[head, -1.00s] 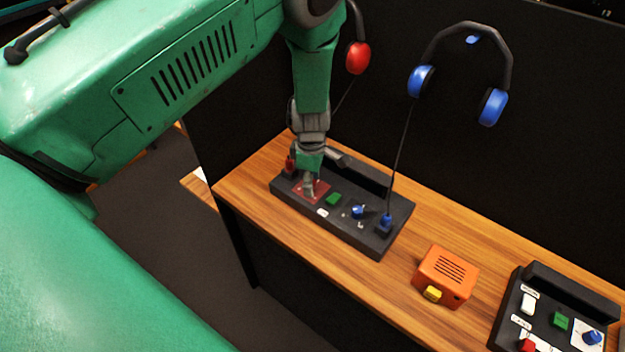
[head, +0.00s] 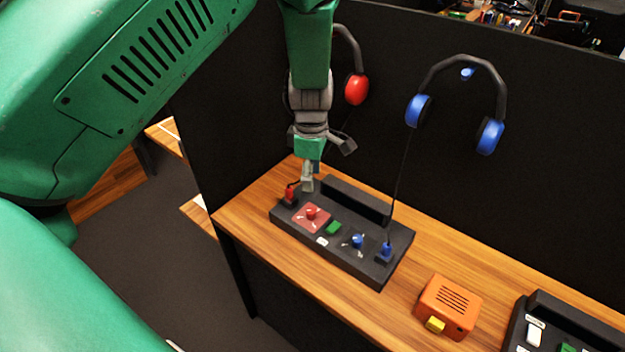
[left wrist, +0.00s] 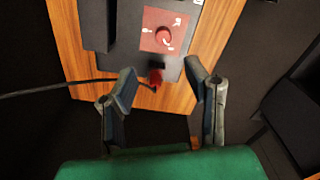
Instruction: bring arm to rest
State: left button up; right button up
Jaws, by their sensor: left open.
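My left gripper (head: 325,165) is open and empty, raised a little above the back left part of the black control panel (head: 375,262) in the head view. The panel carries a red knob on a red square (head: 311,213), a green button (head: 333,228), a blue knob (head: 357,240), and a red plug (head: 290,195) and a blue plug (head: 386,250) at its ends. In the left wrist view, the open fingers (left wrist: 160,88) frame the red plug (left wrist: 155,76), with the red knob (left wrist: 163,36) beyond, clear of both fingers. My right gripper is not in view.
Red headphones (head: 356,89) and blue headphones (head: 490,137) hang on the black partition (head: 560,190), behind the wooden desk (head: 255,205). An orange box (head: 447,306) with a yellow button stands right of the panel. A second panel (head: 540,325) is at the lower right.

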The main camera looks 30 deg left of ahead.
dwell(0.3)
pick_arm(q)
jog(key=shift+s+f, duration=0.1)
jog(key=s+a+f+m+g+y, duration=0.1)
jog(key=s+a+f+m, duration=0.1)
jog(key=s+f+m, duration=0.45)
jog(key=s+a+f+m+y, duration=0.15)
jog(key=s+f+m, duration=0.25)
jog(key=s+f, duration=0.55)
jog(key=s+d+m+h, duration=0.1)
jog(key=s+d+m, duration=0.2)
jog(key=s+m, duration=0.35)
jog(key=s+d+m+h, duration=0.1)
jog(key=s+d+m, duration=0.15)
jog(key=s, duration=0.75)
notch_tip(320, 180, down, 12)
jog(key=w+d+m+t+b, duration=0.1)
jog(key=w+m+b, duration=0.1)
jog(key=b, duration=1.1)
jog(key=shift+d+m+t, duration=0.3)
jog(key=shift+m, duration=0.15)
